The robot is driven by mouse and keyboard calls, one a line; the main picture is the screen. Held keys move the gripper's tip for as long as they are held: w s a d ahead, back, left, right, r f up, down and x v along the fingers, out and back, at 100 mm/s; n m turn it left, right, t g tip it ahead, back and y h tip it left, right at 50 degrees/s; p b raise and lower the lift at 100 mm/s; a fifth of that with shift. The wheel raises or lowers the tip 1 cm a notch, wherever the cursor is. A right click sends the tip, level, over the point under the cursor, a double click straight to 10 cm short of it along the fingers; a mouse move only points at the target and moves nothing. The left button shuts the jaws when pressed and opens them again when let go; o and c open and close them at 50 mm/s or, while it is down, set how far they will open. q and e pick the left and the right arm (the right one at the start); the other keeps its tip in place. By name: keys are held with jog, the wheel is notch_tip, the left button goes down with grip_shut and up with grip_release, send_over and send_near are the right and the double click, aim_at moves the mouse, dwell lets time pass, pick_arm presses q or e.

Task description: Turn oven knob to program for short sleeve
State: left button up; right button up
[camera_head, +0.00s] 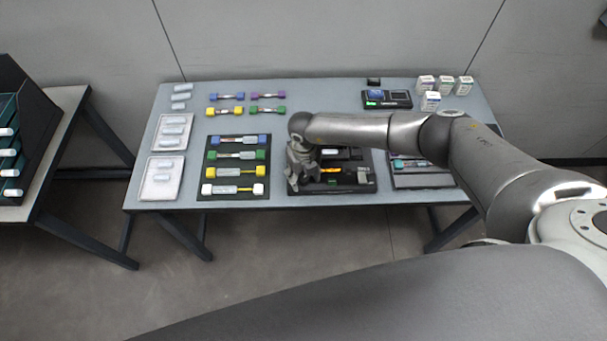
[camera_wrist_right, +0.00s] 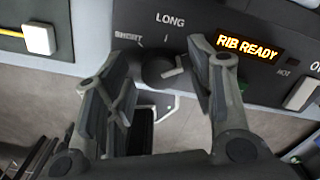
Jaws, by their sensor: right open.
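The black oven unit (camera_head: 345,187) lies at the front middle of the table, partly hidden by my right arm. In the right wrist view its dark knob (camera_wrist_right: 158,73) sits below the labels SHORT and LONG. A light mark shows on the knob's right side. The amber display (camera_wrist_right: 247,46) reads RIB READY; it also shows in the head view (camera_head: 331,171). My right gripper (camera_wrist_right: 160,62) is open, with one finger on each side of the knob; I cannot tell whether they touch it. In the head view the right gripper (camera_head: 298,182) is over the unit's left end. My left gripper is not in view.
A white button (camera_wrist_right: 302,95) is right of the knob, near the label HOT. A black tray (camera_head: 262,197) with coloured-ended holders lies left of the unit. A grey tray (camera_head: 425,182) lies to the right, and small white boxes (camera_head: 431,101) stand at the back right.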

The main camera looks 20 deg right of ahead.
jog(key=c, duration=1.1)
jog(key=shift+o, duration=0.2)
jog(key=shift+f+n+b, duration=0.2)
jog(key=shift+n+b, duration=1.5)
jog(key=shift+n, duration=0.1)
jog(key=n+b, duration=1.5)
jog(key=b, duration=0.1)
jog(key=shift+r+n+b, duration=0.2)
jog(key=shift+n+b, duration=1.5)
jog(key=shift+b, duration=0.05)
jog(key=o, duration=1.1)
jog(key=shift+c, duration=0.2)
